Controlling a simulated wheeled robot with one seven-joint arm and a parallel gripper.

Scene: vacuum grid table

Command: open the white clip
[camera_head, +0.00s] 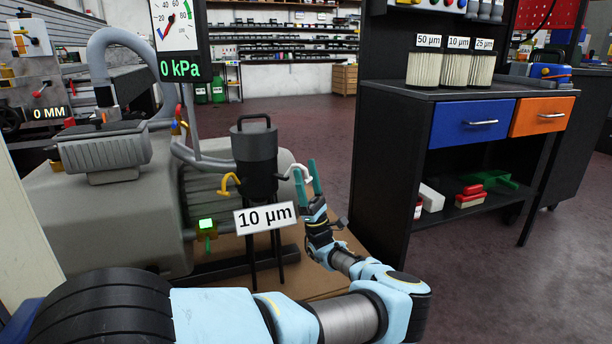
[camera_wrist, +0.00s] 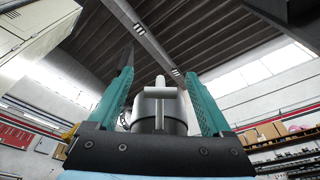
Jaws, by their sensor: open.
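The white clip (camera_head: 300,173) sticks out from the right side of the black filter canister (camera_head: 258,160), which bears a "10 μm" label. In the wrist view the two fingers of my gripper (camera_wrist: 160,95) stand wide apart. Between them a pale T-shaped part (camera_wrist: 157,98), likely the white clip, shows in front of a grey round body. I cannot tell whether a finger touches it. A yellow clip (camera_head: 229,184) is on the canister's left side.
A grey pump (camera_head: 110,210) with hoses stands left of the canister. A gauge display (camera_head: 180,70) above reads 0 kPa. A black cabinet (camera_head: 400,130) with blue and orange drawers stands on the right, with labelled filters (camera_head: 455,68) on top. Open floor lies behind my gripper.

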